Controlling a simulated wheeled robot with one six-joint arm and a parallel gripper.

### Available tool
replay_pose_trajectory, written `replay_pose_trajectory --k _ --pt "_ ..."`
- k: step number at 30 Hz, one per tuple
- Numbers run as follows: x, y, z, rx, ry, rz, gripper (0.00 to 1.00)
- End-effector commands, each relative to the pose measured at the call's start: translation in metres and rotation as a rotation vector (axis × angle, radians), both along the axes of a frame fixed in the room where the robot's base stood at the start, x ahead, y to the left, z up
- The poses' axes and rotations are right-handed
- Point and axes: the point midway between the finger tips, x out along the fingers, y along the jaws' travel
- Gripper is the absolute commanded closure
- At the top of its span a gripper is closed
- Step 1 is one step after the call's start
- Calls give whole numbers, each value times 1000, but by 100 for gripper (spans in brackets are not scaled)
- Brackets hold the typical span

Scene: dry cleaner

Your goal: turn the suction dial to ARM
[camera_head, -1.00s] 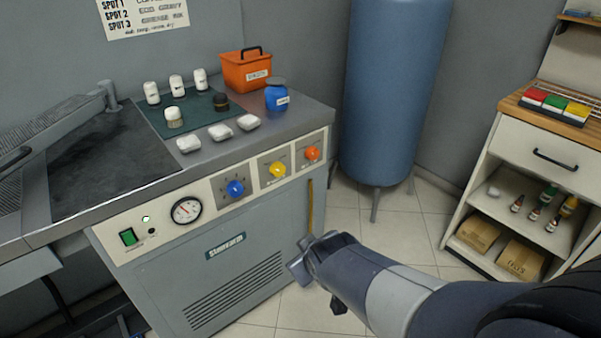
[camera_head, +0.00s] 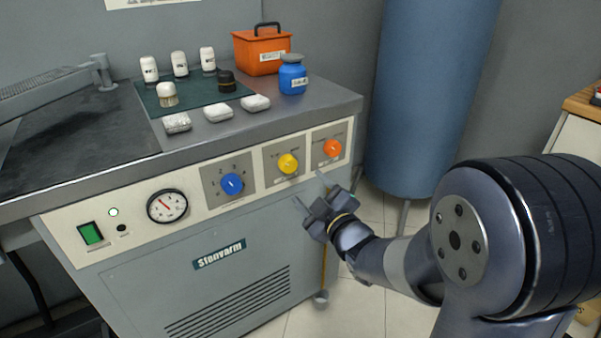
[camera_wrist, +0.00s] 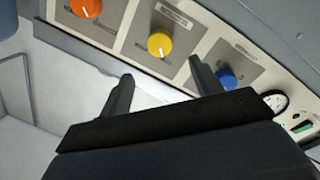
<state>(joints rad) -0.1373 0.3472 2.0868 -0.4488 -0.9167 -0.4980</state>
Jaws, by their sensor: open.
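The machine's front panel (camera_head: 205,205) carries three round dials. The blue dial (camera_head: 231,184) sits among numbers, the yellow dial (camera_head: 288,164) is in the middle, and the orange dial (camera_head: 332,148) is at the right end. Their small word labels are too blurred to read, so I cannot tell which is the suction dial. My gripper (camera_head: 311,188) is open and empty, in front of the panel and just below the yellow and orange dials in the picture. In the wrist view, the yellow dial (camera_wrist: 160,44) shows beyond and between the fingertips, apart from them.
A pressure gauge (camera_head: 167,206) and green switch (camera_head: 90,233) are left of the dials. The worktop edge (camera_head: 200,158) overhangs the panel. Bottles, an orange box (camera_head: 262,50) and a blue jar (camera_head: 293,75) stand on top. A blue tank (camera_head: 425,95) stands to the right.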

Motion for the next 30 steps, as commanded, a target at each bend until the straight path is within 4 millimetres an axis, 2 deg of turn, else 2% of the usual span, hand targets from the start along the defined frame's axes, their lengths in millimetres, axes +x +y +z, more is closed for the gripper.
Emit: replay_pose_trajectory --k 9,15,21,29,30 --pt "51 27 -1 -1 1 0 39" --pt "73 38 -1 0 2 -1 39" --pt "82 43 0 0 2 -2 39" --pt "83 43 0 0 2 -2 39" --pt "82 43 0 0 2 -2 42"
